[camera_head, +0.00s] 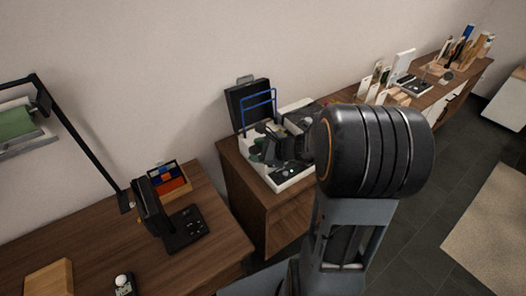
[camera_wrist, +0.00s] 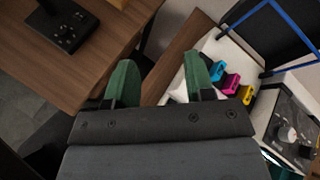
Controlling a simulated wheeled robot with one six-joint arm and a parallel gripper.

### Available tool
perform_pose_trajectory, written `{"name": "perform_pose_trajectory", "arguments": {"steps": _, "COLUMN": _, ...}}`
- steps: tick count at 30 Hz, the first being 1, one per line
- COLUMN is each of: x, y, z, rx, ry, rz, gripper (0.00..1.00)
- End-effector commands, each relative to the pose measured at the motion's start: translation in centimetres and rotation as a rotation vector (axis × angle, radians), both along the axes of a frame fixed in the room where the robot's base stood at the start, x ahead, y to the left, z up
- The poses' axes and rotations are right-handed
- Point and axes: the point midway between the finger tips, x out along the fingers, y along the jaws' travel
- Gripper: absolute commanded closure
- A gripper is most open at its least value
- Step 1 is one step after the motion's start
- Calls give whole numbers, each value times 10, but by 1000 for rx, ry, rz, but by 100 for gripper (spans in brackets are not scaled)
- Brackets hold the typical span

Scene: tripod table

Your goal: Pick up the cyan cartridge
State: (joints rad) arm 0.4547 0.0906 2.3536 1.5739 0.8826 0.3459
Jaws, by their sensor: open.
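The cyan cartridge (camera_wrist: 217,70) shows in the wrist view, at the left end of a short row with a magenta cartridge (camera_wrist: 230,84) and a yellow cartridge (camera_wrist: 245,94). They sit in a white open box (camera_wrist: 232,48). My gripper (camera_wrist: 160,72) has two green fingers, spread apart with nothing between them. Its right finger is just left of the cyan cartridge in the picture; I cannot tell the height between them. In the head view my arm blocks part of the white box (camera_head: 292,183), and I cannot make out the cartridges.
A blue frame (camera_head: 259,101) and a black raised lid (camera_head: 246,104) stand at the box. A wooden table (camera_head: 215,214) at left holds a black stand (camera_head: 184,228) and a small box with red and blue items (camera_head: 171,180). A crowded counter (camera_head: 440,91) runs right along the wall.

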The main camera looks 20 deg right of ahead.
Motion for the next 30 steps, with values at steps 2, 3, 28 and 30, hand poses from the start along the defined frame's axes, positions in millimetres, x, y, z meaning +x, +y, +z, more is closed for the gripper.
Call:
{"name": "perform_pose_trajectory", "arguments": {"steps": 2, "x": 13, "y": -31, "z": -26, "rx": 135, "ry": 34, "rz": -183, "gripper": 51}}
{"name": "perform_pose_trajectory", "arguments": {"steps": 3, "x": 18, "y": -45, "z": -34, "rx": 194, "ry": 45, "rz": -267, "gripper": 51}}
{"name": "perform_pose_trajectory", "arguments": {"steps": 28, "x": 103, "y": -98, "z": -104, "rx": 448, "ry": 72, "rz": -637, "gripper": 51}}
{"name": "perform_pose_trajectory", "arguments": {"steps": 30, "x": 106, "y": -97, "z": -105, "rx": 447, "ry": 71, "rz": -637, "gripper": 51}}
